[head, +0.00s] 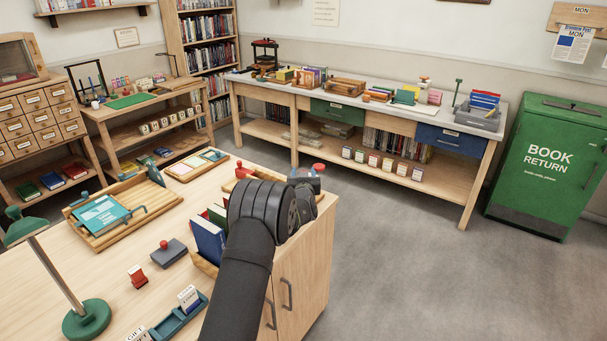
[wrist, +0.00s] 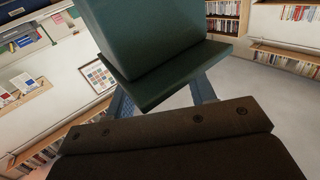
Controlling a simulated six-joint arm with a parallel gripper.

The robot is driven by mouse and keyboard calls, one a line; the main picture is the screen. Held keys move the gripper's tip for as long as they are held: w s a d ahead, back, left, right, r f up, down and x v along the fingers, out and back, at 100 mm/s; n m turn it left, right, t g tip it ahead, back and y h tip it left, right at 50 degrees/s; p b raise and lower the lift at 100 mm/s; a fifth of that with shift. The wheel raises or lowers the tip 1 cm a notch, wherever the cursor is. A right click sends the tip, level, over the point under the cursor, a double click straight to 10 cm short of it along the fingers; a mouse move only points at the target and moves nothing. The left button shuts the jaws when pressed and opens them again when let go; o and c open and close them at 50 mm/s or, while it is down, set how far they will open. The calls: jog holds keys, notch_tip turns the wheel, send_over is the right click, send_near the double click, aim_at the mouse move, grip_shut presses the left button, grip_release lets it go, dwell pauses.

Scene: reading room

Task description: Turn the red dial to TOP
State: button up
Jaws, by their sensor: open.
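I cannot surely pick out the red dial or any TOP mark. In the head view a small red round part (head: 318,168) shows on a grey-blue piece (head: 308,181) at the desk's far right corner, partly hidden by my wrist. Another red knob (head: 243,172) shows just left of it, on a wooden piece. My black arm reaches over the desk's right side, and its end hides the fingers there. In the wrist view my gripper (wrist: 162,100) is open, its two blue-grey fingers apart. A dark green block shape (wrist: 160,45) fills the view's middle; I cannot tell what it is.
The near desk (head: 120,235) holds a green lamp (head: 86,318), a wooden tray (head: 85,232), a red stamp (head: 138,277), a dark pad with a red knob (head: 169,254) and upright books (head: 208,240) beside my arm. Open floor (head: 400,260) lies to the right.

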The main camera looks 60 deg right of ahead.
jog(key=shift+d, duration=0.1)
jog(key=shift+c, duration=0.4)
jog(key=c, duration=0.9)
jog(key=shift+o, duration=0.2)
jog(key=o, duration=0.9)
jog(key=shift+o, duration=0.2)
jog(key=v, duration=1.7)
jog(key=shift+a, duration=0.25)
jog(key=shift+o, duration=0.2)
